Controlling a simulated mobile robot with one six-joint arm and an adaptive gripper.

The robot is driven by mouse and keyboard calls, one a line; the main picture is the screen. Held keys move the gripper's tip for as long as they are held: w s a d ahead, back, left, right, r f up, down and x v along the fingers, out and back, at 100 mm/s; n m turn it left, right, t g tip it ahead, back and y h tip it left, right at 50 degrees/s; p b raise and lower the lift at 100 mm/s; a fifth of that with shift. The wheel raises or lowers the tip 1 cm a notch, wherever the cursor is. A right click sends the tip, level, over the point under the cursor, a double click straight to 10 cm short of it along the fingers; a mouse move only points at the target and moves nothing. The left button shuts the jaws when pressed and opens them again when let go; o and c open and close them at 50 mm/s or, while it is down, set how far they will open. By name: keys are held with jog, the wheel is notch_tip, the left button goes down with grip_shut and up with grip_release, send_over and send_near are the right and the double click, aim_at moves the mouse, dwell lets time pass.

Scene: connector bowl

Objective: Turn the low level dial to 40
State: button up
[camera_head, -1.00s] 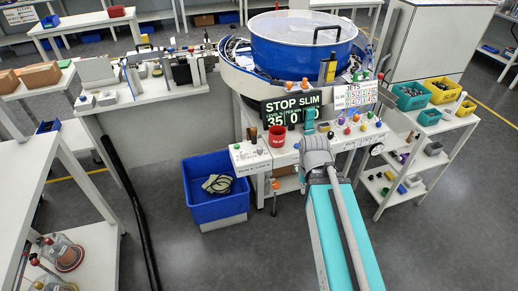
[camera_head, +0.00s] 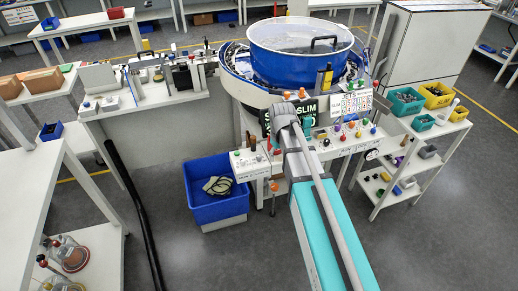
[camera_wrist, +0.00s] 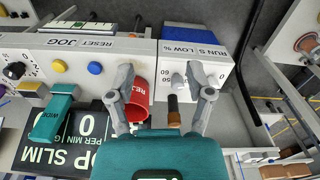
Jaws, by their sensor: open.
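The small white control box (camera_head: 247,165) stands at the front of the machine in the head view. In the head view my arm hides the fingers.
A red cup (camera_wrist: 138,100) stands close beside the left finger. A dark stick-like handle (camera_wrist: 174,112) shows between the fingers. The black display sign (camera_wrist: 60,140) and a teal part (camera_wrist: 55,112) are at left. A blue bin (camera_head: 215,205) stands on the floor below the box.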

aim_at(259, 156)
jog(key=w+a+r+n+p, duration=0.3)
jog(key=w+a+r, duration=0.1)
jog(key=w+a, duration=0.3)
jog(key=shift+w+r, duration=0.4)
jog(key=shift+w, duration=0.4)
jog(key=shift+d+f, duration=0.1)
jog(key=shift+f, duration=0.1)
notch_tip(259, 156, down, 14)
jog(key=b, duration=1.3)
jog(key=shift+r, duration=0.25)
grip_shut()
